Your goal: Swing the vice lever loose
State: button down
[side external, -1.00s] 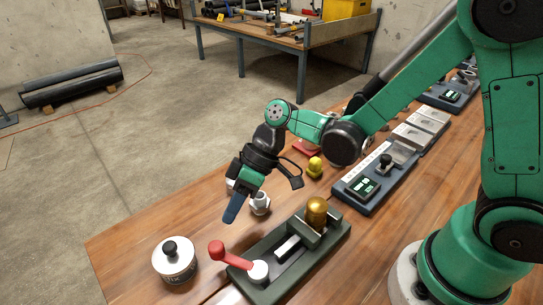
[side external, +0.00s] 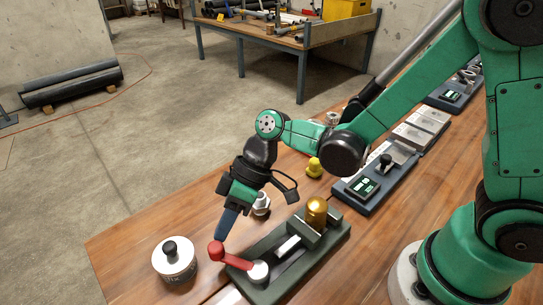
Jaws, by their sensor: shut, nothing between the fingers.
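The vice (side external: 268,289) is a dark green-grey block near the table's front edge. Its red lever (side external: 236,261) runs from a white round hub (side external: 259,271) out to the left and ends in a red ball knob (side external: 216,249). A brass cylinder (side external: 317,211) stands upright at the vice's far end. My gripper (side external: 223,236) is shut and empty, pointing down, with its blue fingertips just above or at the red knob. I cannot tell whether they touch it.
A white tin with a black knob (side external: 174,260) stands left of the lever. A silver fitting (side external: 261,203) and a yellow piece (side external: 314,168) stand behind the vice. A base with a display (side external: 363,187) lies to the right. The table's left corner is clear.

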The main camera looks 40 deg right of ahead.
aim_at(209, 248)
jog(key=shift+a, duration=0.2)
jog(key=shift+a+n+g, duration=0.7)
jog(key=shift+n+g, duration=0.1)
jog(key=shift+n, duration=0.5)
jog(key=a+n+g, duration=0.1)
jog(key=s+a+n+g, duration=0.1)
jog(key=n, duration=0.1)
jog(key=shift+h, duration=0.4)
jog(key=shift+s+a, duration=0.5)
jog(key=shift+a, duration=0.1)
jog(key=shift+w, duration=0.55)
jog(key=w, duration=0.3)
jog(key=shift+w+d, duration=0.1)
jog(key=shift+d, duration=0.3)
jog(key=v, duration=1)
jog(key=shift+w+a, duration=0.3)
jog(key=shift+a, duration=0.1)
